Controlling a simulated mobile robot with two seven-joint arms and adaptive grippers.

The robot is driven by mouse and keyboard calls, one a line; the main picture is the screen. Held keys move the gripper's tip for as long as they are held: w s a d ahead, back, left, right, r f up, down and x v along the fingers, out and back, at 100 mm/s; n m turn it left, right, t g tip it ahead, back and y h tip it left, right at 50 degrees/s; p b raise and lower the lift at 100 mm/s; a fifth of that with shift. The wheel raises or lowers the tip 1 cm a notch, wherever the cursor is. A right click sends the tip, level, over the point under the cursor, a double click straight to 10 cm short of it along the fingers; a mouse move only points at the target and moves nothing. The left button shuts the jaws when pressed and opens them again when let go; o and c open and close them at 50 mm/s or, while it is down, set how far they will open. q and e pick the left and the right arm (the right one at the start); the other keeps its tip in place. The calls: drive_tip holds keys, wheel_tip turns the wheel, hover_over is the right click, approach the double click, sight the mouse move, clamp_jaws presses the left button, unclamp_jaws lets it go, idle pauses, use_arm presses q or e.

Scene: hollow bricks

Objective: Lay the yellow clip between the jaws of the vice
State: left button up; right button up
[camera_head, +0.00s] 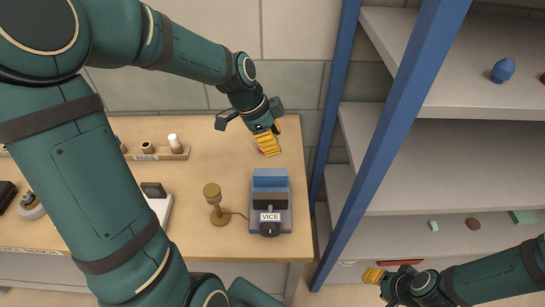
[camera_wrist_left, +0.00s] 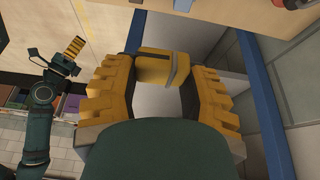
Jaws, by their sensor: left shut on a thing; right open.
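The yellow clip (camera_wrist_left: 152,70), with a dark band on it, sits between the fingertips of my left gripper (camera_wrist_left: 163,85) in the left wrist view. The gripper is shut on it. In the head view my left gripper (camera_head: 268,146) is over the back right corner of the table, behind the vice, and the clip cannot be told from the yellow fingers. The vice (camera_head: 270,180) is blue and dark with a "VICE" label, near the table's right edge. My right gripper (camera_head: 374,275) is open at the lower right, away from the table, by the shelves.
A brass lamp-like item (camera_head: 212,193) stands just left of the vice. A wooden rack (camera_head: 172,154) is at the back left. A blue-framed shelf unit (camera_head: 385,140) rises right of the table, with small objects on its shelves. The table behind the vice looks clear.

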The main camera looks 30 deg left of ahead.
use_arm(q)
wheel_tip(320, 180, down, 6)
drive_tip(key=s+b, duration=0.1)
drive_tip(key=b, duration=0.4)
drive_tip(key=shift+d+f, duration=0.15)
drive_tip(key=shift+d, duration=0.15)
use_arm(e)
wheel_tip(320, 180, down, 7)
drive_tip(key=s, duration=0.1)
drive_tip(key=shift+d, duration=0.2)
use_arm(q)
drive_tip(key=shift+f, duration=0.1)
use_arm(e)
drive_tip(key=shift+f, duration=0.1)
